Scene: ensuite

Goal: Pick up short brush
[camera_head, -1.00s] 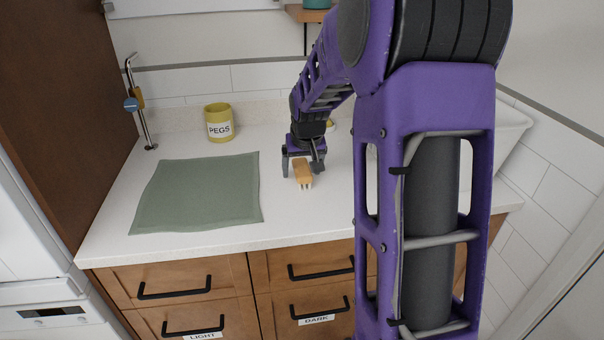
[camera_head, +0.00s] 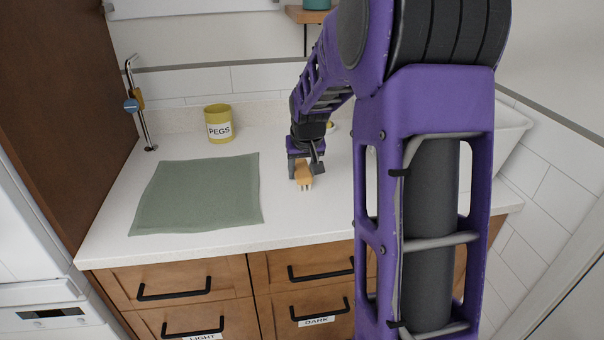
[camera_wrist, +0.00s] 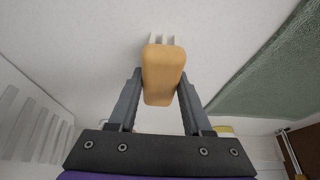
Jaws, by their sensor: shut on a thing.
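The short brush (camera_head: 304,174) has a tan wooden body and pale bristles. It is on or just above the white counter, right of the green mat; I cannot tell whether it touches the counter. In the wrist view the brush (camera_wrist: 163,75) sits between my two grey fingers, bristle end pointing away. My gripper (camera_head: 305,168) is shut on the sides of the brush, and it also shows in the wrist view (camera_wrist: 161,88). My purple arm hides the counter to the right.
A green mat (camera_head: 197,193) lies flat left of the brush. A yellow pegs pot (camera_head: 218,123) stands behind the mat. A metal stand (camera_head: 144,110) is by the brown cabinet side at left. Drawers with black handles (camera_head: 174,292) are below the counter edge.

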